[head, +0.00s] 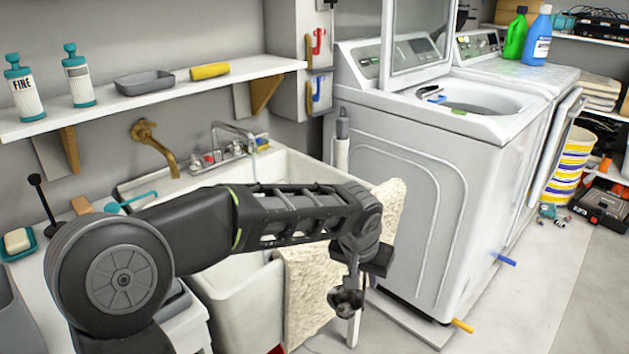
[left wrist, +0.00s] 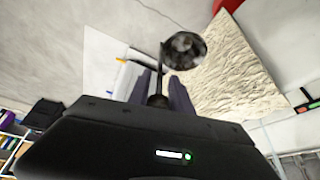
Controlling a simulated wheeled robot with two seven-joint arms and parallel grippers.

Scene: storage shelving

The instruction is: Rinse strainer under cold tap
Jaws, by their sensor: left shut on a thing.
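My left gripper (head: 357,270) is shut on the handle of a small dark strainer (head: 345,301), which hangs below it in front of the sink, outside the basin. In the left wrist view the strainer's round bowl (left wrist: 184,50) stands beyond the gripper fingers (left wrist: 165,92). The white sink (head: 235,295) is partly hidden behind my left arm. A brass tap (head: 155,148) and a chrome tap (head: 236,136) with red knobs are at its back. I see no water running. I cannot tell which tap is the cold one. My right gripper is not in view.
A cream textured cloth (head: 305,290) hangs over the sink's front right. A white washer (head: 420,180) stands to the right. A shelf (head: 130,98) with bottles (head: 22,88) runs above the taps. The floor (head: 560,300) at right is mostly clear.

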